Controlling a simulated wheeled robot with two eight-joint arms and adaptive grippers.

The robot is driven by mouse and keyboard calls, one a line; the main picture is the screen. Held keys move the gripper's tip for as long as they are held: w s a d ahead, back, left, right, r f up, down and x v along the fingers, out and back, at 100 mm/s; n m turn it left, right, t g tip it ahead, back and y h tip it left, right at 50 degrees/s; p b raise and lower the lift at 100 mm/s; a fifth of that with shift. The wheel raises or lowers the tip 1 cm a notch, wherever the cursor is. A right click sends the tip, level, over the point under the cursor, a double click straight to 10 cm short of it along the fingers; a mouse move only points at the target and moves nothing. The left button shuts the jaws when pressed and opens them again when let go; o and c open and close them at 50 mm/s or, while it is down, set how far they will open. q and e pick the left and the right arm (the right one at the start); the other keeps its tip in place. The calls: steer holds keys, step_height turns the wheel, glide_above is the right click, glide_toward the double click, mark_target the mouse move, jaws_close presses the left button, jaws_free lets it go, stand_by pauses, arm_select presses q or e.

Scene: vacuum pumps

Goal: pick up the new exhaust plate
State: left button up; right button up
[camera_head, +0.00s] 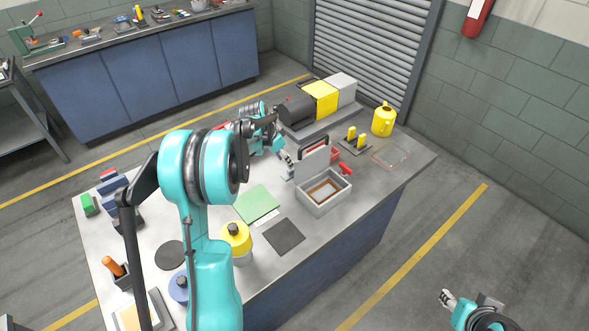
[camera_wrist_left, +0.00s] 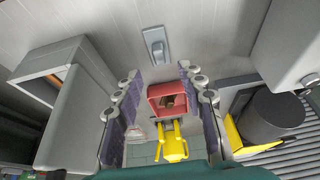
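My left gripper (camera_head: 287,158) is over the far part of the workbench, left of the grey box's raised lid (camera_head: 314,163). In the left wrist view its two purple-padded fingers (camera_wrist_left: 160,108) are spread apart with nothing gripped between them. A small grey plate-like part with a raised bar (camera_wrist_left: 155,47) lies on the pale surface beyond the fingertips. It may be the new exhaust plate; I cannot tell for sure. In the head view the area at the fingertips is too small to make out. My right gripper (camera_head: 447,298) is at lower right, away from the bench; its opening is unclear.
The open grey box (camera_head: 325,203) holds a brown frame; it also shows in the left wrist view (camera_wrist_left: 62,110). A red bin (camera_wrist_left: 172,91) stands beyond it. The black and yellow pump (camera_head: 320,97) is behind my gripper. A yellow can (camera_head: 383,120) stands at the back right.

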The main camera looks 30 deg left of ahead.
mark_target(291, 172)
arm_select(q)
steer(key=b+x, duration=0.2)
steer(key=x, duration=0.4)
steer(key=shift+f, duration=0.35)
steer(key=shift+r, duration=0.1)
steer(key=shift+c, duration=0.7)
jaws_close()
